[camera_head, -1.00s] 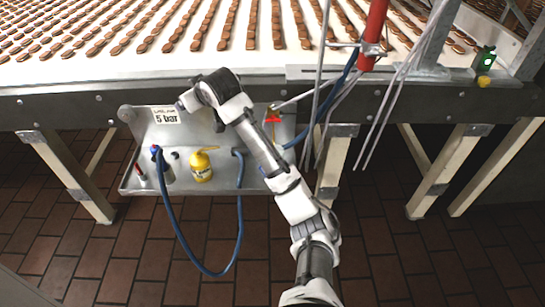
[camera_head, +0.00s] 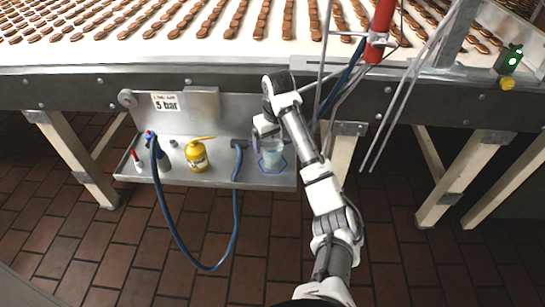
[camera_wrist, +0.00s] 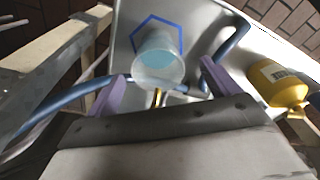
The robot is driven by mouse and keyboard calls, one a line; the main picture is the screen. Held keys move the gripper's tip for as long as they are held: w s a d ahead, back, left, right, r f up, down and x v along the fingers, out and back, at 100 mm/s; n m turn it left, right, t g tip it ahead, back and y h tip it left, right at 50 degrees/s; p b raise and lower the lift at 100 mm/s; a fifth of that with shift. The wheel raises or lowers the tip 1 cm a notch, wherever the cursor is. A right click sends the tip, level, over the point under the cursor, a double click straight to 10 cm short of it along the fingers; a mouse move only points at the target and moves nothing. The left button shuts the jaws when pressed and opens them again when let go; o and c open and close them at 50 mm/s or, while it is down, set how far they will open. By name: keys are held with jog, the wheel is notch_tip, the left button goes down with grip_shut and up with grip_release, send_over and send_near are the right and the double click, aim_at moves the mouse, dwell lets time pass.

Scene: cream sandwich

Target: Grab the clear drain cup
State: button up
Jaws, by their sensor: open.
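The clear drain cup (camera_head: 271,153) stands at the right end of the metal tray, by a blue hexagon outline, with bluish liquid showing through it. In the wrist view the cup (camera_wrist: 158,62) is upright and lies ahead of my fingers, near the middle between them. My gripper (camera_wrist: 163,88) is open, with one purple finger to the left and one to the right. Whether a finger touches the cup cannot be told.
A table leg (camera_head: 343,150) stands to the right. The conveyor frame (camera_head: 220,88) runs above and behind.

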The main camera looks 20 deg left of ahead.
jog(key=shift+w+a+f+p, duration=0.1)
jog(key=shift+w+f+p, duration=0.1)
jog(key=shift+f, duration=0.95)
jog(key=shift+w+a+f+p, duration=0.1)
jog(key=shift+f+p, duration=0.05)
jog(key=shift+f, duration=1)
jog(key=shift+w+a+f+p, duration=0.1)
jog(key=shift+w+f+p, duration=0.1)
jog(key=shift+f, duration=0.95)
jog(key=c, duration=1.2)
jog(key=shift+o, duration=0.2)
jog(key=shift+r, duration=0.15)
